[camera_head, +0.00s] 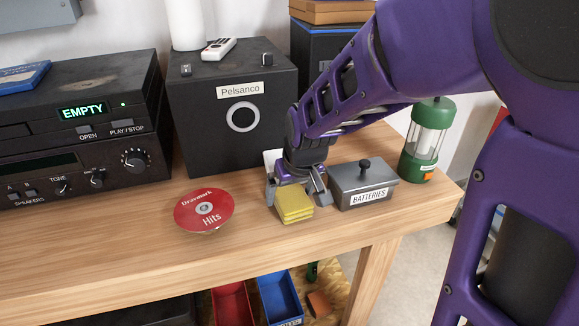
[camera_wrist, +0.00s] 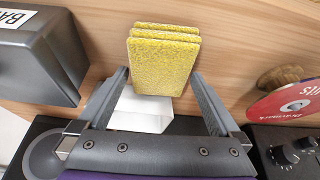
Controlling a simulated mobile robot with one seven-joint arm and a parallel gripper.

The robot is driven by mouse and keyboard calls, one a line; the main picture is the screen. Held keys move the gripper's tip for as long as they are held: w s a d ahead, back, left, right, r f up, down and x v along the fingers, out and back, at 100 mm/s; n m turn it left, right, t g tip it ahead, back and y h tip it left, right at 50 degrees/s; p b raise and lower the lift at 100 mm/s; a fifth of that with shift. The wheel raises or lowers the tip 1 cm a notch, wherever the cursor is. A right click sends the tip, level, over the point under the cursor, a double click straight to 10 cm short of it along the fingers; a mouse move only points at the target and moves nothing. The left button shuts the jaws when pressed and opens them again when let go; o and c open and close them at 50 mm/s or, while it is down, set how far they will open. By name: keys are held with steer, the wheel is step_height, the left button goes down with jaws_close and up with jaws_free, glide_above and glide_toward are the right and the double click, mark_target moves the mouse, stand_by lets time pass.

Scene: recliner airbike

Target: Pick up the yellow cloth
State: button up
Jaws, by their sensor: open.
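The yellow cloth (camera_head: 294,203) looks like a small stack of square yellow pads on the wooden table. It lies between the red disc and the grey batteries box. In the wrist view the yellow cloth (camera_wrist: 163,62) shows several layers and sits just beyond the fingertips, roughly centred between them. My gripper (camera_head: 297,192) is low at the table, right behind the cloth. In the wrist view my gripper (camera_wrist: 160,80) has its two fingers spread wide with no cloth held. A white object (camera_wrist: 143,110) lies between the fingers, nearer the palm; I cannot tell what it is.
The grey batteries box (camera_head: 364,184) stands close on the right. The red disc (camera_head: 204,209) lies to the left. The black Pelsanco speaker (camera_head: 240,118) stands behind, and a green lantern (camera_head: 428,140) is at the table's right end. Bare table (camera_head: 120,250) lies in front.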

mark_target(291, 195)
steer(key=c, duration=1.1)
step_height(291, 195, up, 10)
steer(key=p, duration=0.8)
steer(key=shift+r, duration=0.25)
steer(key=o, duration=0.7)
steer(key=shift+c, duration=0.2)
steer(key=c, duration=0.5)
